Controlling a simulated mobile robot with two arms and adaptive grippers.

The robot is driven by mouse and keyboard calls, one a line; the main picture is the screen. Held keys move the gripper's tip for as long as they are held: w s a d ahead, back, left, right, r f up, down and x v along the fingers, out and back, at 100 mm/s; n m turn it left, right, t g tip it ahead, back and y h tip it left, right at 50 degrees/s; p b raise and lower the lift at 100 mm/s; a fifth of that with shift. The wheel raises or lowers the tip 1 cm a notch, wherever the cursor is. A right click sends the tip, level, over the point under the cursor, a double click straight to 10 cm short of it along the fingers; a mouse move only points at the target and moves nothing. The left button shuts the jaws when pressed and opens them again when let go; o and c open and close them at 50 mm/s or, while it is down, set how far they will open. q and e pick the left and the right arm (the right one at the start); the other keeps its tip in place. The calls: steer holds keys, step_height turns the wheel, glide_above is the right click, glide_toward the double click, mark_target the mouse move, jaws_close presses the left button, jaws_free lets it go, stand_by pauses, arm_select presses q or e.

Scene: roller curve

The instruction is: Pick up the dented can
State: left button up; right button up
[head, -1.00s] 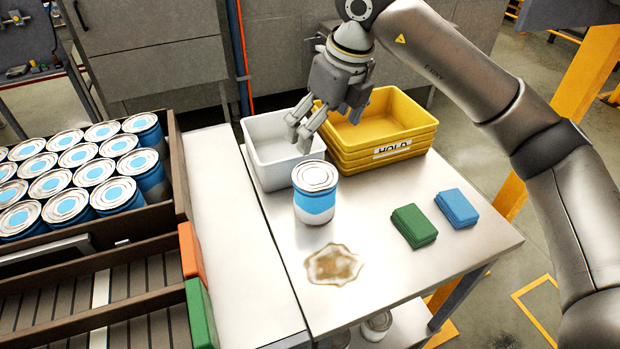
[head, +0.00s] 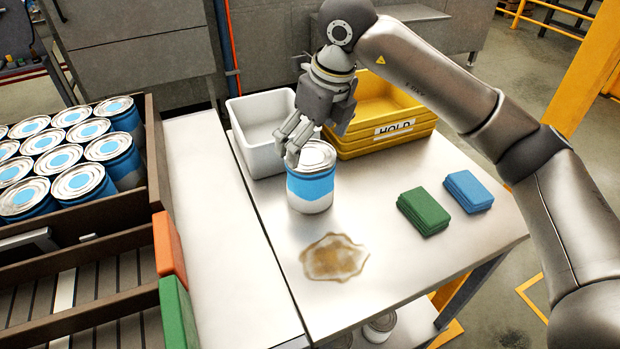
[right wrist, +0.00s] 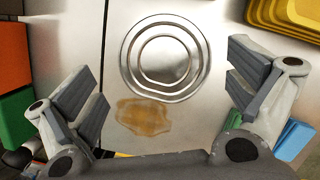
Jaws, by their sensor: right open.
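A blue and white can (head: 311,184) with a silver lid stands upright alone on the metal table, behind a brown spill. I cannot make out a dent on it. My right gripper (head: 294,142) is over the back left part of its lid, fingers pointing down. In the right wrist view the can's round lid (right wrist: 165,60) lies between the spread fingers of my right gripper (right wrist: 165,98), closer to their upper side. The gripper is open and empty. My left gripper is not in view.
A white bin (head: 240,135) and stacked yellow HOLD trays (head: 385,138) stand behind the can. Green pads (head: 423,211) and blue pads (head: 468,191) lie to the right. The brown spill (head: 334,257) is in front. A crate (head: 155,165) of similar cans stands at left.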

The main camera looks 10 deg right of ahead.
steer(key=x, duration=0.3)
steer(key=shift+p, duration=0.35)
steer(key=p+x, duration=0.2)
steer(key=x, duration=0.1)
steer(key=p+x, duration=0.1)
steer(key=shift+d+f, duration=0.25)
steer(key=shift+w+a+f, duration=0.1)
steer(key=shift+f, duration=0.35)
steer(key=c, duration=1)
